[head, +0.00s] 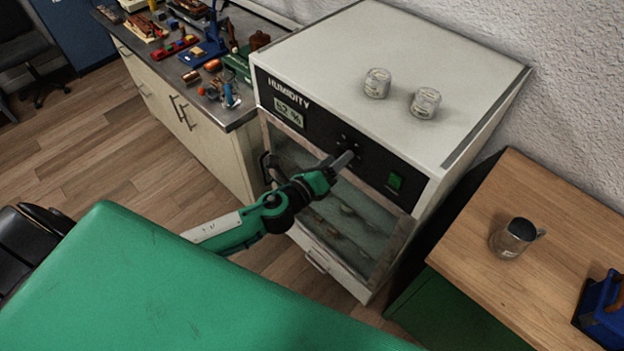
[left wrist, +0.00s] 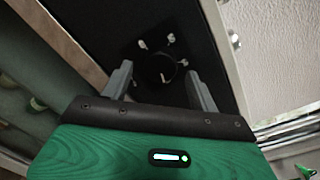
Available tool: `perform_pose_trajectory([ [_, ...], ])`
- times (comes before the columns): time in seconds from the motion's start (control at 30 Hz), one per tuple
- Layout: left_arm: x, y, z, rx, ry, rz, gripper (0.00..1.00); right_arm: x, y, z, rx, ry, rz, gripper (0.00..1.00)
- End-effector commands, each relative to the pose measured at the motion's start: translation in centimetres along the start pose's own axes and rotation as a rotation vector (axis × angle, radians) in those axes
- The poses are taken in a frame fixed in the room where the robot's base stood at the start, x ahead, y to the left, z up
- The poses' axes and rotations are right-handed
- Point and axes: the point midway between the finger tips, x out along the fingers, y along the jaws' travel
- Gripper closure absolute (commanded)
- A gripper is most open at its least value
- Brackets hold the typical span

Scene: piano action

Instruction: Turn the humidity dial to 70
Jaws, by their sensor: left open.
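The humidity cabinet (head: 440,50) is a white box with a black front panel lettered HUMIDITY. Its small display (head: 289,112) appears to read 52 %. The dial (left wrist: 158,68) is a dark round knob ringed by pale marks, seen in the left wrist view. In the head view my gripper partly hides the dial. My left gripper (head: 342,160) is in front of the panel at the dial. In the left wrist view my left gripper (left wrist: 159,80) is open, with one finger on each side of the dial; I cannot tell whether they touch it. My right gripper is not in view.
A green switch (head: 395,181) is right of the dial. Two glass jars (head: 377,83) (head: 425,103) stand on the cabinet top. A cluttered workbench (head: 238,118) is at left. A wooden-topped table (head: 465,240) with a mug (head: 510,240) is at right.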

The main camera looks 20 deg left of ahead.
Motion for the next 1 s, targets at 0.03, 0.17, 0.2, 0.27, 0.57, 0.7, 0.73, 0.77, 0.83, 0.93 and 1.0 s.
perform_pose_trajectory([
  [0.03, -1.1, 0.3, -0.4, 0.000, 0.003, 0.000, 0.39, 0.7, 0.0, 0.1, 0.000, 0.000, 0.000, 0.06],
  [0.17, -3.6, 0.4, -0.4, 0.000, 0.003, 0.001, 0.39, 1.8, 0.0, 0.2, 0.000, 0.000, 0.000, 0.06],
  [0.2, -4.3, 0.4, -0.4, 0.000, 0.003, 0.002, 0.39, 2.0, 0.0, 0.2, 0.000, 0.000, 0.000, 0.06],
  [0.27, -5.4, 0.4, -0.4, 0.000, 0.003, 0.001, 0.39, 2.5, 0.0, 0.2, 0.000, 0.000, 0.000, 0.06],
  [0.57, -9.9, 0.3, -0.3, -0.001, 0.002, 0.002, 0.39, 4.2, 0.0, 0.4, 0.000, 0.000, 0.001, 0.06],
  [0.7, -11.0, 0.2, -0.2, 0.000, 0.002, 0.001, 0.39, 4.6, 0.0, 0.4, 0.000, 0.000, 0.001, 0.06],
  [0.73, -11.2, 0.2, -0.2, 0.000, 0.002, 0.001, 0.39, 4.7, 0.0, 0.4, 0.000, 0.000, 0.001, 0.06],
  [0.77, -11.4, 0.1, -0.2, 0.000, 0.001, 0.001, 0.39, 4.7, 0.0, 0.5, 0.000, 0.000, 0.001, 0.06],
  [0.83, -11.6, 0.1, -0.1, 0.001, 0.001, 0.001, 0.39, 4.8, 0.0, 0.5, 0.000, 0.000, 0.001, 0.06],
  [0.93, -11.7, 0.1, -0.1, 0.000, 0.000, 0.001, 0.39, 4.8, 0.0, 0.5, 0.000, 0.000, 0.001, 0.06],
  [1.0, -11.7, 0.0, 0.0, 0.000, 0.000, 0.000, 0.39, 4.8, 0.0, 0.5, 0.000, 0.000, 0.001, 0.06],
])
